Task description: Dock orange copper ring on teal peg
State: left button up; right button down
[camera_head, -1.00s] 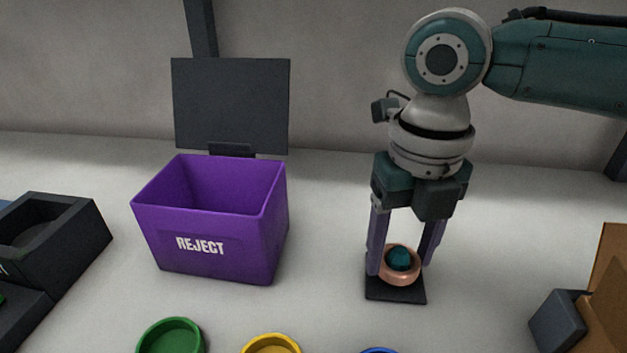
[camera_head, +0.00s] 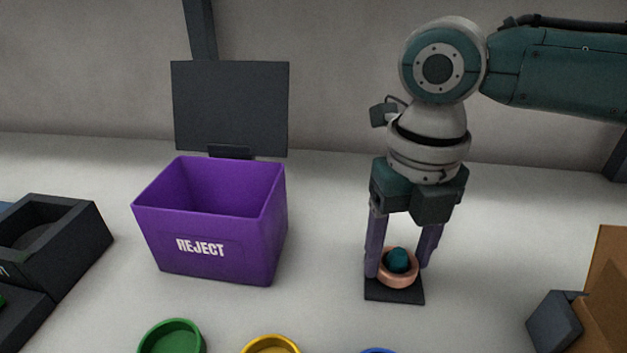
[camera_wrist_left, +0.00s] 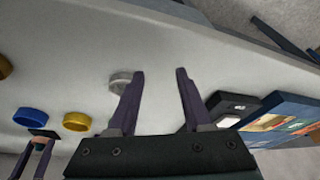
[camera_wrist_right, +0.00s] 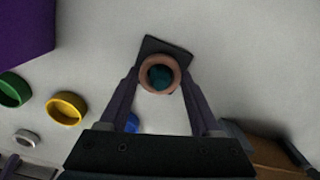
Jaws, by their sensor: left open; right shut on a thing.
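The orange copper ring (camera_head: 398,279) is around the teal peg (camera_head: 398,260), whose top shows through its opening. The peg stands on a dark square base (camera_head: 394,292). My right gripper (camera_head: 399,270) points down and is shut on the ring, one finger on each side. In the right wrist view the ring (camera_wrist_right: 145,83) encircles the peg (camera_wrist_right: 160,77), over the dark base (camera_wrist_right: 166,46). Whether the ring rests on the base is hidden. My left gripper (camera_wrist_left: 155,72) is open and empty in the left wrist view, away from the peg.
A purple reject bin (camera_head: 205,238) stands left of the peg. Green (camera_head: 172,336), yellow (camera_head: 271,345) and blue (camera_head: 379,351) round dishes lie along the front. A brown panel (camera_head: 606,285) with a dark block stands at right. The table between bin and peg is clear.

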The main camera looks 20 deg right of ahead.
pick_arm(q)
jog(key=shift+f, duration=0.3)
pick_arm(e)
jog(key=shift+f, duration=0.5)
pick_arm(q)
jog(key=shift+d, duration=0.1)
pick_arm(e)
jog(key=shift+c, duration=1.8)
grip_release()
notch_tip(320, 180, up, 5)
jog(key=p, duration=0.5)
jog(key=shift+r, duration=0.15)
pick_arm(q)
notch_tip(320, 180, up, 12)
jog(key=p, duration=0.6)
pick_arm(e)
notch_tip(320, 180, up, 6)
jog(key=shift+f, duration=0.15)
pick_arm(q)
jog(key=shift+f, duration=0.1)
